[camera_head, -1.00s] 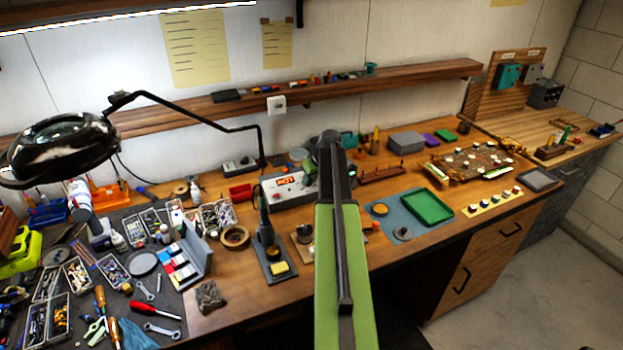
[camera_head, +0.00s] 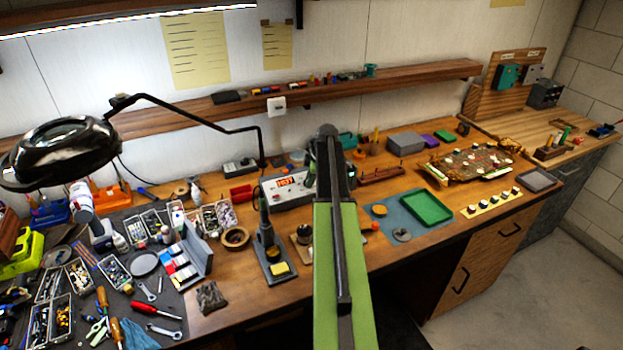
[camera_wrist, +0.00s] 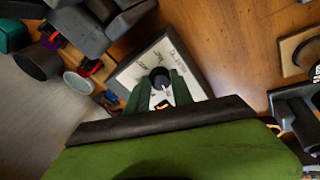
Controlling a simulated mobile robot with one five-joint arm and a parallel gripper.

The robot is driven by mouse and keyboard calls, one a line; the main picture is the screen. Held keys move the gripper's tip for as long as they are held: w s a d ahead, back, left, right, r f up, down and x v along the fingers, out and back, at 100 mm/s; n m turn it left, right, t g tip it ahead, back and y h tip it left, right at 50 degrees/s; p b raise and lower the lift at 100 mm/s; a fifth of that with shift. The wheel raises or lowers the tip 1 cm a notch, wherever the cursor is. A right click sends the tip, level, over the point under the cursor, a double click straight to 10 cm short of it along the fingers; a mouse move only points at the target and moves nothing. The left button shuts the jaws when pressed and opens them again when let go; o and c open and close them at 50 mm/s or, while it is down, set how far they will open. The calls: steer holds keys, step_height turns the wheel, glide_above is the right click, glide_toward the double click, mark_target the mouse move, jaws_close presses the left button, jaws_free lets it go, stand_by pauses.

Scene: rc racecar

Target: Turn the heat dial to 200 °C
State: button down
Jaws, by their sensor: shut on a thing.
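The heat station is a pale box (camera_head: 284,193) with a lit red display (camera_head: 286,184), standing at the back middle of the bench. The digits are too small to read for sure. My arm hides its right side and the dial in the head view. In the wrist view, the white panel (camera_wrist: 134,69) carries a round black dial (camera_wrist: 159,73) with a pale pointer mark and small printed labels that I cannot read. My gripper (camera_wrist: 160,86) is shut on the dial, with a green finger on either side of it.
A soldering iron stand (camera_head: 269,250) is in front of the station. A black magnifier lamp (camera_head: 62,148) reaches over the left. A green tray (camera_head: 428,207) lies right of my arm. Dark blocky items (camera_wrist: 84,30) crowd one side of the panel in the wrist view; bare wood lies on the other.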

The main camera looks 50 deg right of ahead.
steer(key=n, duration=0.4)
steer(key=shift+s+a+n+g, duration=0.1)
steer(key=shift+a+n+g, duration=0.05)
steer(key=shift+n+g, duration=0.15)
steer(key=shift+n+p, duration=0.3)
steer(key=shift+n, duration=1.6)
steer(key=c, duration=1.1)
jaws_free()
steer(key=p+v, duration=1.6)
steer(key=v, duration=0.1)
steer(key=shift+w+a+r+p, duration=0.25)
steer(key=shift+w+a+p, duration=0.05)
steer(key=shift+w+p, duration=0.1)
